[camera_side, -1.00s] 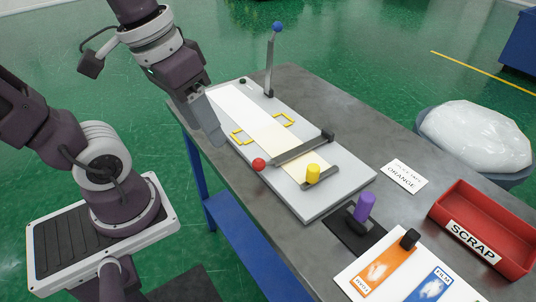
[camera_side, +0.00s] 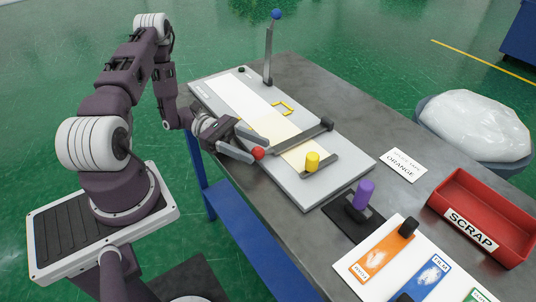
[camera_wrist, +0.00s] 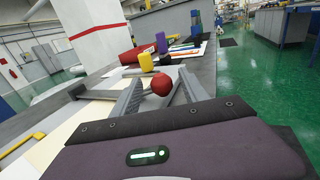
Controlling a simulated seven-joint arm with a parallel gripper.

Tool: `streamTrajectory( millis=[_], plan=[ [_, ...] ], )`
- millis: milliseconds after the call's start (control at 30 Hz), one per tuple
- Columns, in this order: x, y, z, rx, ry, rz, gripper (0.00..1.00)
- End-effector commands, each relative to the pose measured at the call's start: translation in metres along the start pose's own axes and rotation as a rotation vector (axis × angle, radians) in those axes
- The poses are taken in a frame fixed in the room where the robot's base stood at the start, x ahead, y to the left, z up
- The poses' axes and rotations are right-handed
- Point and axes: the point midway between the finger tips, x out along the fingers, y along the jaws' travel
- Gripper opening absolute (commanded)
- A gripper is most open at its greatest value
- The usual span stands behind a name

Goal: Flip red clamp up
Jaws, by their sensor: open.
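The red clamp is a dark bar (camera_side: 295,140) with a red ball knob (camera_side: 258,153) at its near end. The bar lies low across the pale strip (camera_side: 258,108) on the grey board. My gripper (camera_side: 257,148) is low at the board's near edge, with its fingers on either side of the red knob. In the wrist view the red knob (camera_wrist: 161,84) sits between the two open fingertips (camera_wrist: 160,88). I cannot tell whether either finger touches it. The blue-knobbed clamp (camera_side: 269,55) stands upright at the board's far end.
A yellow knob (camera_side: 312,160) stands on the board just right of the bar. A purple-handled tool (camera_side: 362,195) is on a dark mat beyond the board. A red SCRAP tray (camera_side: 490,205) and sample cards (camera_side: 399,268) lie to the right. A yellow frame (camera_side: 284,107) lies on the strip.

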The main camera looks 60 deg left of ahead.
Motion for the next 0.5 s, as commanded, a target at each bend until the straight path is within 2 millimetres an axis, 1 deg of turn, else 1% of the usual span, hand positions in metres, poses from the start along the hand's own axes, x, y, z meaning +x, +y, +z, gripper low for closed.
streamTrajectory(
  millis=[33,100,200,300,500],
  plan=[
    [0.011,-0.001,0.001,-0.002,-0.001,-0.004,0.52],
    [0.025,-0.001,0.001,-0.002,-0.001,-0.005,0.52],
    [0.04,-0.001,0.0,-0.001,0.0,-0.006,0.52],
    [0.048,-0.001,0.0,0.0,0.002,-0.006,0.52],
    [0.05,-0.001,0.0,0.0,0.003,-0.004,0.52]
  ],
)
